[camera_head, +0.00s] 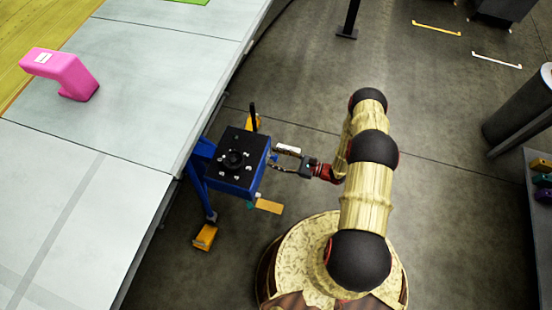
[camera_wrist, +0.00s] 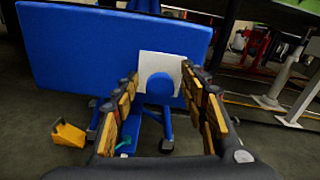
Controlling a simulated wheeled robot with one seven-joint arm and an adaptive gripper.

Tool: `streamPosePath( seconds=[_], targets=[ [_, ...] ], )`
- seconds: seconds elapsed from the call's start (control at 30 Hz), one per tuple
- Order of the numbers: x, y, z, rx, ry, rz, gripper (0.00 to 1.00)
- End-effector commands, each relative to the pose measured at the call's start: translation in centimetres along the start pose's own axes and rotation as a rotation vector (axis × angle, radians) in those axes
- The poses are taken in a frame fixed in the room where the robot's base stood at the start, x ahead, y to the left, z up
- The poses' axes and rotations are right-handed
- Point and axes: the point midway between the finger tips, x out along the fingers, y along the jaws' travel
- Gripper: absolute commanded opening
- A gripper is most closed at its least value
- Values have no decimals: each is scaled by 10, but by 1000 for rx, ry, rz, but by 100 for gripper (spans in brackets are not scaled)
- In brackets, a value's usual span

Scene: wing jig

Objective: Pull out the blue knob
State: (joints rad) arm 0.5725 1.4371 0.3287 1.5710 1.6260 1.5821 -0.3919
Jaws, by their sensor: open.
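The blue knob (camera_wrist: 160,88) is round and sits in front of a white square plate (camera_wrist: 160,61) on the broad side of a blue box (camera_wrist: 85,50). In the wrist view my gripper (camera_wrist: 160,76) is open, with one finger to the left and one to the right of the knob. No finger visibly touches it. In the head view the blue box (camera_head: 221,182) has a black top with a round black dial, and my gripper (camera_head: 278,160) is at its right side. The knob cannot be made out there.
The box stands on blue legs with orange feet (camera_head: 204,237), beside a large grey surface (camera_head: 130,60). A pink bracket (camera_head: 62,72) stands on that surface. Racks with hanging items (camera_wrist: 262,45) are at the right in the wrist view.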

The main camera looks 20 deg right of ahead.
Motion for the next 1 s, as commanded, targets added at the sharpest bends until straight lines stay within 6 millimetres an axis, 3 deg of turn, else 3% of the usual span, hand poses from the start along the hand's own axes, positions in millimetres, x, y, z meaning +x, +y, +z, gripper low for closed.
streamPosePath(
  seconds=[0.17, 0.9, 1.0],
  targets=[
    [0, 0, 0, 0, 0, 0, 44],
    [0, 0, 0, 1, 0, 1, 1],
    [0, 1, 0, 1, 0, 1, 0]
  ],
)
